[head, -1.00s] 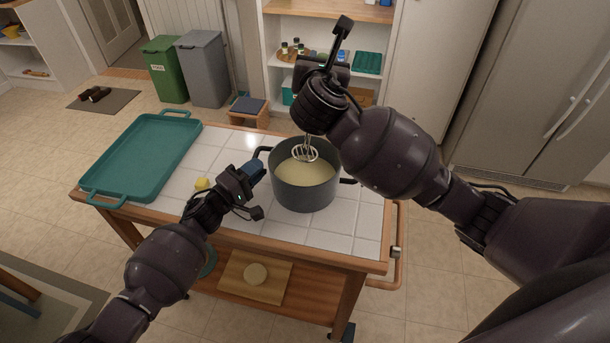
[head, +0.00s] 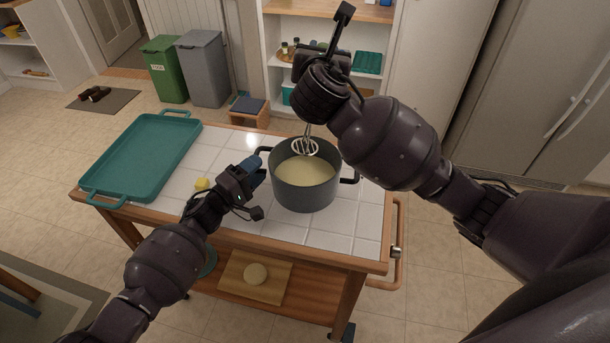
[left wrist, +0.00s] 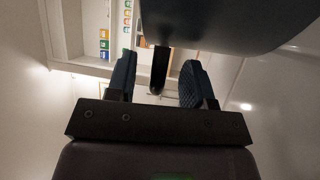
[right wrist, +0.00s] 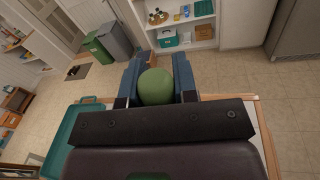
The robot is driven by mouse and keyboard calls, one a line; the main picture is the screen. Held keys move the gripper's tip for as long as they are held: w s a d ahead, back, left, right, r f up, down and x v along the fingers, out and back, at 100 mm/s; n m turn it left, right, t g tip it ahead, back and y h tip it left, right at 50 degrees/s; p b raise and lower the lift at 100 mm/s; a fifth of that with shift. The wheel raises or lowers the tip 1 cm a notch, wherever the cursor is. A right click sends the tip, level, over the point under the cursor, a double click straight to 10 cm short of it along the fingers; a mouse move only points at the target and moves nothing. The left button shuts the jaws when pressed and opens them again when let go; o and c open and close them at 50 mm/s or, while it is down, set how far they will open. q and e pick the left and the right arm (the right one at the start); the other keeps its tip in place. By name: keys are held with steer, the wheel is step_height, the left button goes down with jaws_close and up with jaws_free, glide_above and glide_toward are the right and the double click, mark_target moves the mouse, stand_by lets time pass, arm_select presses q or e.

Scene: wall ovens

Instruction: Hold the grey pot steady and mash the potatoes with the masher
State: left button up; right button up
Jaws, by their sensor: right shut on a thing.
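The grey pot (head: 305,193) stands upright on the tiled cart top with pale yellow mashed potatoes (head: 306,173) inside. My right gripper (right wrist: 156,80) is shut on the masher's green handle (right wrist: 155,88). In the head view that gripper is mostly hidden by its own wrist. The masher's wire head (head: 305,147) hangs over the far part of the pot, seemingly above the potatoes. My left gripper (head: 256,172) is at the pot's left handle. In the left wrist view the dark handle (left wrist: 160,68) lies between the open fingers, with gaps on both sides.
A teal tray (head: 145,155) lies on the cart's left side, with a small yellow piece (head: 202,184) between it and the pot. A cutting board (head: 240,283) with a round pale item (head: 255,273) is on the lower shelf. Tiles right of the pot are clear.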

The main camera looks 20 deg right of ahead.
arm_select(q)
steer(key=v, duration=1.2)
steer(key=shift+d+f, duration=0.1)
steer(key=shift+d, duration=0.05)
